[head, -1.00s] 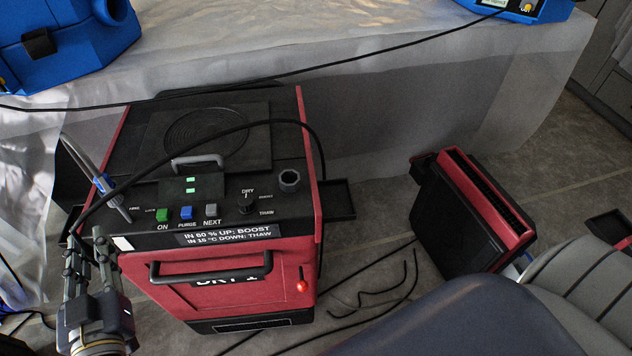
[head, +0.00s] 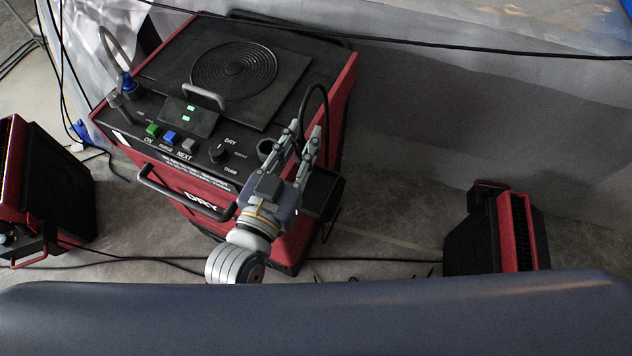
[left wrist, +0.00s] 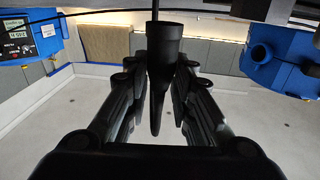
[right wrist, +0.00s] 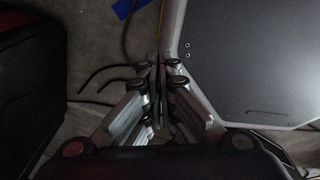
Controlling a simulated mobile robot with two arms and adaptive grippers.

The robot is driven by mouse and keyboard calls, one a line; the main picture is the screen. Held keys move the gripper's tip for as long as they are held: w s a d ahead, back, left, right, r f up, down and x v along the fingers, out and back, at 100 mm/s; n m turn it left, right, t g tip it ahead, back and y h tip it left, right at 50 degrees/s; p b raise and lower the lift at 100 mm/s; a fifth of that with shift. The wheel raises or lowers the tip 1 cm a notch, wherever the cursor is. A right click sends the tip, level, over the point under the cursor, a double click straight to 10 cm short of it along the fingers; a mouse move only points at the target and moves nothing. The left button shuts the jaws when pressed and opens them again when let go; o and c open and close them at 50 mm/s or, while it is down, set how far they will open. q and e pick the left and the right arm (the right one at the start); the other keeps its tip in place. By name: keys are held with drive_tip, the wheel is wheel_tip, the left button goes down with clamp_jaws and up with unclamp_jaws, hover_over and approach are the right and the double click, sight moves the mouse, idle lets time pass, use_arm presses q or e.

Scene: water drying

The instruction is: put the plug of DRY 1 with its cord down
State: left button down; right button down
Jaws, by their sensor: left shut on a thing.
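DRY 1 (head: 205,200) is a red and black machine with a dark top panel and buttons. My left gripper (head: 312,130) is above its right front corner, beside the round black socket (head: 268,148). It is shut on the black plug (left wrist: 164,45), which sits between the fingers in the left wrist view; in the head view the fingers largely hide the plug. The black cord (head: 318,90) loops up from the gripper and down behind. A dark side tray (head: 322,195) is just right of and below the gripper. My right gripper (right wrist: 159,78) is shut and looks empty.
Red and black units stand on the floor at left (head: 50,185) and right (head: 490,232). A long cable (head: 450,45) crosses in front of the plastic sheeting. A grey hose (head: 108,45) rises at the machine's left corner. Cords lie on the floor.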

use_arm(q)
drive_tip(key=f, duration=0.2)
drive_tip(key=d+f, duration=0.1)
drive_tip(key=f, duration=0.3)
drive_tip(key=shift+s+d+b, duration=0.2)
drive_tip(key=shift+s+b, duration=0.1)
drive_tip(key=shift+s, duration=0.1)
drive_tip(key=shift+f, duration=2.05)
use_arm(e)
drive_tip(key=shift+w+f, duration=0.2)
drive_tip(key=shift+f, duration=0.15)
